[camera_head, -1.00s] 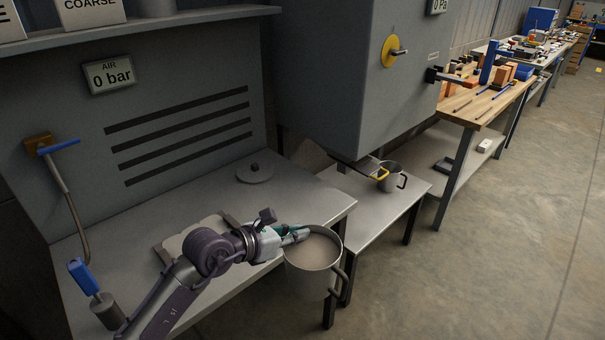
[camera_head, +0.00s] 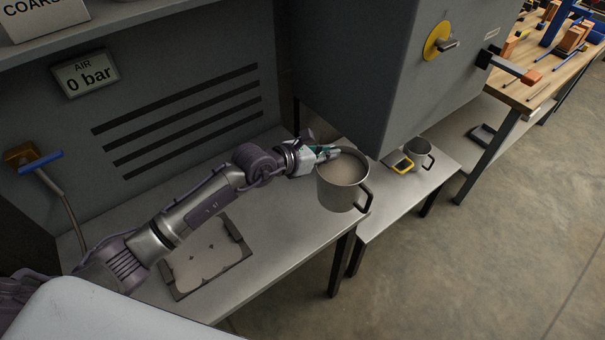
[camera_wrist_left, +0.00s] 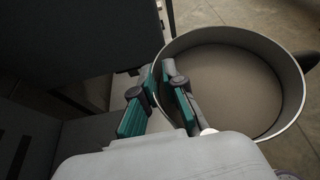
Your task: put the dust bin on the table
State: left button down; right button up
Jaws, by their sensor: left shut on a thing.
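The dust bin (camera_head: 340,192) is a grey metal bucket with a dark side handle and a greyish-tan fill. It is upright at the right end of the grey metal table (camera_head: 290,250). I cannot tell whether its base touches the table or hangs past the edge. My left gripper (camera_head: 332,153) is shut on its left rim. In the left wrist view the teal fingers (camera_wrist_left: 160,90) pinch the wall of the bin (camera_wrist_left: 235,85), one finger inside and one outside. My right gripper is not in view.
A flat tray (camera_head: 210,262) lies on the table below my left arm. A grey cabinet (camera_head: 375,70) hangs beyond the bin. Open floor lies at right.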

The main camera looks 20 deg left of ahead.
pick_arm(q)
jog(key=a+f+b, duration=0.3)
jog(key=a+f, duration=0.6)
jog(key=shift+w+a+f+b, duration=0.2)
jog(key=shift+a+f+b, duration=0.1)
jog(key=shift+a, duration=0.05)
jog(key=shift+f, duration=0.15)
jog(key=c, duration=1.2)
grip_release()
jog(key=shift+s, duration=0.1)
jog(key=shift+c, duration=0.2)
